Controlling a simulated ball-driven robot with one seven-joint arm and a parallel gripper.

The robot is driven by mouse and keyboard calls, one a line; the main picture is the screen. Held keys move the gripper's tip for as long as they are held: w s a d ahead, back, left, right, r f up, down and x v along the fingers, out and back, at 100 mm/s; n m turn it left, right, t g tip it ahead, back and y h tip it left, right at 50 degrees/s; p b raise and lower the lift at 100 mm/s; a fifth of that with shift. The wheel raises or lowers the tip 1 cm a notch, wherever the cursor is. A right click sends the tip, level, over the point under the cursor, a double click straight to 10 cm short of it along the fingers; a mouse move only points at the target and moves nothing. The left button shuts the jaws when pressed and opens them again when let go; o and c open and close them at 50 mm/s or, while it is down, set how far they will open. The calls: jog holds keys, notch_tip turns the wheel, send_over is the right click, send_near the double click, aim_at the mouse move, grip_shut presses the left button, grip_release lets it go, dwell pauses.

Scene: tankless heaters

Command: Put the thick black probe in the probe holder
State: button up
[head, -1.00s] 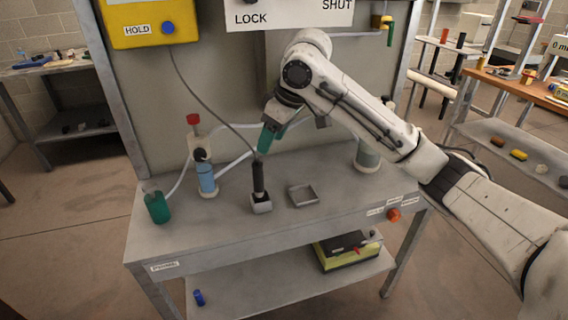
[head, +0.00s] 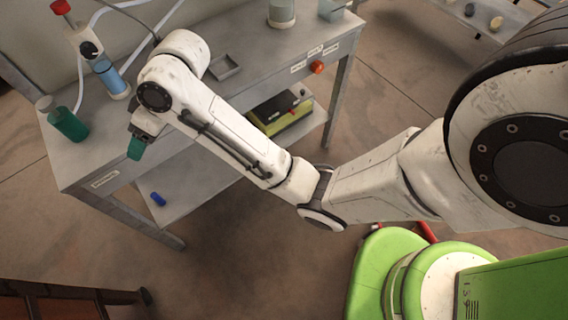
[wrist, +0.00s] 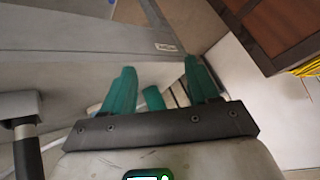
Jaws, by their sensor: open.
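My gripper (head: 135,148) has green fingers and hangs at the table's front edge, tips down, empty. In the wrist view its fingers (wrist: 160,68) are spread apart; a shorter green piece shows between them. The thick black probe (wrist: 27,158) shows at the left edge of the wrist view, off to the side of the fingers and clear of them. Its end meets the grey block of the probe holder (wrist: 18,106), and it looks seated there. In the head view my arm hides both probe and holder.
A green beaker (head: 68,125) and a blue-filled cylinder (head: 110,80) stand on the metal table (head: 90,165), left of my arm. A shallow grey tray (head: 224,68) lies behind my arm. The lower shelf holds a yellow-black box (head: 280,112) and a blue item (head: 158,199).

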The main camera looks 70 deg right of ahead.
jog(key=s+a+f+m+g+h, duration=0.1)
jog(key=s+a+f+g, duration=0.1)
jog(key=s+f, duration=1)
jog(key=s+d+f+g+h, duration=0.1)
jog(key=s+d+f, duration=0.1)
jog(key=s, duration=0.6)
jog(key=s+d+f+g+h, duration=0.2)
jog(key=s+d, duration=0.1)
jog(key=s, duration=0.5)
jog(key=shift+s+f, duration=0.25)
jog(key=shift+f, duration=0.15)
